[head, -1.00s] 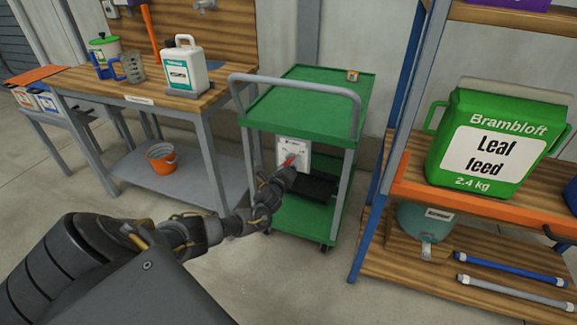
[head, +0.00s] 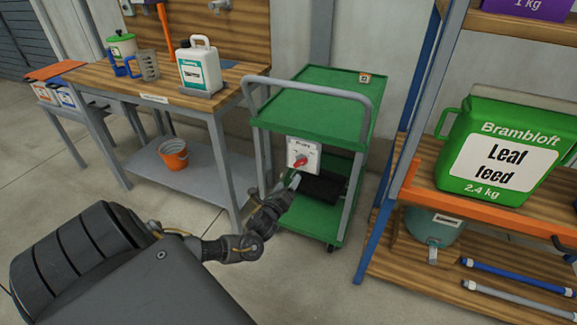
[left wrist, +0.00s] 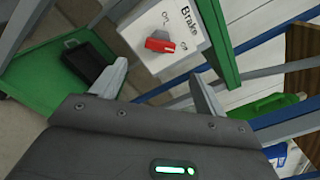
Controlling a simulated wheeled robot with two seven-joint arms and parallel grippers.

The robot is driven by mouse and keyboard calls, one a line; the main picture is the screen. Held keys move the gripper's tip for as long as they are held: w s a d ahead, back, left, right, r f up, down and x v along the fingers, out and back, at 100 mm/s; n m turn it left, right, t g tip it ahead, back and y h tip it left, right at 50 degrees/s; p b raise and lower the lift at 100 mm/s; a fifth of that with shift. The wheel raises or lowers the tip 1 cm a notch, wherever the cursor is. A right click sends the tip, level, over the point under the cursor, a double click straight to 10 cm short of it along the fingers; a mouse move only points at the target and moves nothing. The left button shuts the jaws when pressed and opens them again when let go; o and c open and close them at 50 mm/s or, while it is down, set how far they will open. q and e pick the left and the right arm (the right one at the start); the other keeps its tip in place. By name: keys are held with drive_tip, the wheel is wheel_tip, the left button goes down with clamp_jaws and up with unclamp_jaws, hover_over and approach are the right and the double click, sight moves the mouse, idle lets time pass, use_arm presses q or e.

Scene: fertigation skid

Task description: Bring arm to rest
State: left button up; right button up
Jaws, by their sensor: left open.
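My left gripper (head: 294,183) is open and empty, just below and in front of a white switch box on the green trolley (head: 318,107). The white box (head: 303,146) carries a red knob (head: 301,161). In the left wrist view the box (left wrist: 183,22) is labelled "Brake", and its red handle (left wrist: 160,45) lies beyond the spread fingers (left wrist: 158,80), apart from them. My left arm reaches in from the lower left. My right gripper is not in view.
A black tray (head: 321,188) lies on the trolley's lower shelf. The wooden workbench (head: 150,82) stands left, with an orange bucket (head: 173,155) beneath. A shelf rack with a green Leaf feed container (head: 500,152) stands right. Floor between bench and trolley is open.

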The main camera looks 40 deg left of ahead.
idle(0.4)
